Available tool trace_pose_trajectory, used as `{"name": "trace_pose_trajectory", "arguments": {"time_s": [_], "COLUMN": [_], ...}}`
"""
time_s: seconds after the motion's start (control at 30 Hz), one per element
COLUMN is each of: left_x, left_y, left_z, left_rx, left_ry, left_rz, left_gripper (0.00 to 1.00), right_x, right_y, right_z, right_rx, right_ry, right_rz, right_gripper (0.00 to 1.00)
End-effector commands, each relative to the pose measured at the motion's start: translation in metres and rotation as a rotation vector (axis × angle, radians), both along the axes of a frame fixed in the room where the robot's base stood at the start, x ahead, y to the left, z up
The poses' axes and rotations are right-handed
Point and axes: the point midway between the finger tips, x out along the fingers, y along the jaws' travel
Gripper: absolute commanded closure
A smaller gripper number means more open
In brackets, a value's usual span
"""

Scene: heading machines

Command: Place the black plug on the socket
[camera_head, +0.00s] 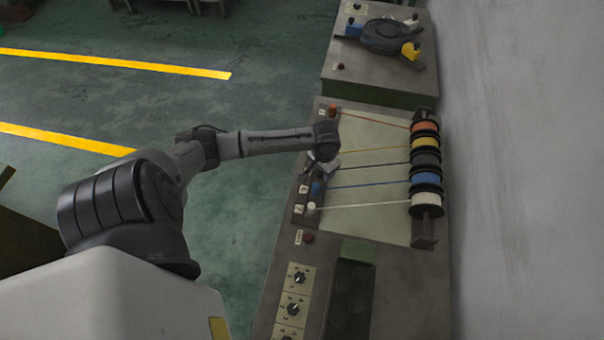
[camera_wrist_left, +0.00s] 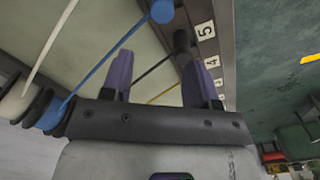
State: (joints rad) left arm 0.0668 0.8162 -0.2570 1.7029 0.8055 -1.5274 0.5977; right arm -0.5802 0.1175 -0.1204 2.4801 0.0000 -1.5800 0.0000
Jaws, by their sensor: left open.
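The black plug (camera_wrist_left: 181,42) is in the left wrist view, at the end of a black cable, beside the dark numbered strip (camera_wrist_left: 228,45). I cannot tell whether it is seated in a socket; no empty socket shows clearly. In the head view my gripper hides the plug, and the black cable (camera_head: 378,167) runs to a dark spool (camera_head: 426,160). My left gripper (camera_wrist_left: 157,65) is open over the strip, its two purple fingers apart. The plug appears beyond the fingertips, nearer the right finger. In the head view the gripper (camera_head: 320,168) is at the panel's left edge. My right gripper is out of view.
A blue plug (camera_head: 316,187) and a white plug (camera_head: 311,207) stand near the gripper, and an orange plug (camera_head: 333,112) farther back. Several coloured cables stretch across the pale panel (camera_head: 365,215) to the spools. A wall (camera_head: 520,180) is at the right; open floor lies left.

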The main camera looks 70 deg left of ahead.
Motion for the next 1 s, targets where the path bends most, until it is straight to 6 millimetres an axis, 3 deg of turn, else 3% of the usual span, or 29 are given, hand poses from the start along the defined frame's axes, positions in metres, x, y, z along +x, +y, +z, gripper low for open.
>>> {"name": "trace_pose_trajectory", "arguments": {"time_s": [0.03,0.1,0.2,0.33,0.43,0.6,1.0], "left_x": [-0.019,-0.045,-0.082,-0.124,-0.148,-0.174,-0.183], "left_y": [-0.039,-0.086,-0.143,-0.191,-0.209,-0.218,-0.218], "left_z": [-0.017,-0.028,-0.030,-0.012,0.007,0.032,0.042], "left_rx": [-0.024,-0.038,-0.047,-0.036,-0.008,0.042,0.069], "left_ry": [-0.006,-0.039,-0.105,-0.193,-0.243,-0.285,-0.297], "left_rz": [-0.090,-0.215,-0.354,-0.455,-0.486,-0.492,-0.492], "left_gripper": [0.46,0.46,0.46,0.46,0.46,0.46,0.46], "right_x": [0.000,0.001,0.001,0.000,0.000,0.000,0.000], "right_y": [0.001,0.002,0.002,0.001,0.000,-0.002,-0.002], "right_z": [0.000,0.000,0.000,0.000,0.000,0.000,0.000], "right_rx": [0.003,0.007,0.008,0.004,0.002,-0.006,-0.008], "right_ry": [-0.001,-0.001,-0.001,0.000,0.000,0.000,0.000], "right_rz": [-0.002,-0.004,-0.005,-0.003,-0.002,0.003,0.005], "right_gripper": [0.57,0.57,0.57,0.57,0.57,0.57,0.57]}}
